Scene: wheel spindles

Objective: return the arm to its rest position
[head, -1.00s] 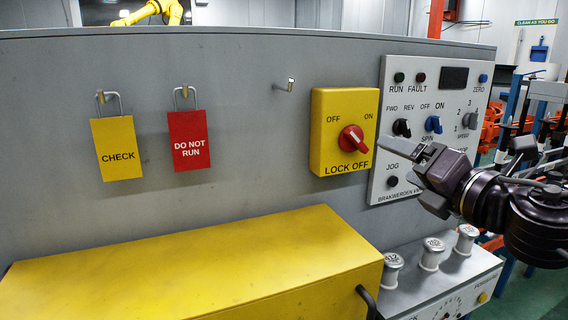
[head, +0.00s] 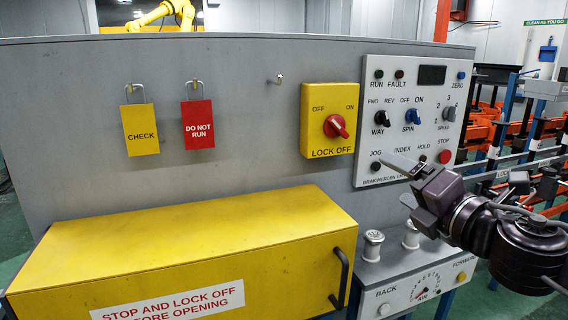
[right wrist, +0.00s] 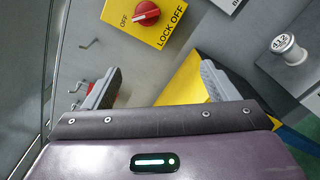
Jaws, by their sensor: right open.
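My right gripper (head: 406,182) is at the right of the head view, in front of the lower part of the grey control panel (head: 370,135). Its jaws are open and empty, with clear space around the fingertips. The open jaws also show in the right wrist view (right wrist: 158,82), with nothing between them. The right arm comes in from the right edge. My left gripper is in neither view.
A yellow lock-off switch (head: 309,135) with a red knob (head: 336,126) is left of the panel. A yellow CHECK tag (head: 140,140) and red DO NOT RUN tag (head: 197,115) hang further left. Below are a yellow box (head: 190,230) and two labelled spools (head: 373,246).

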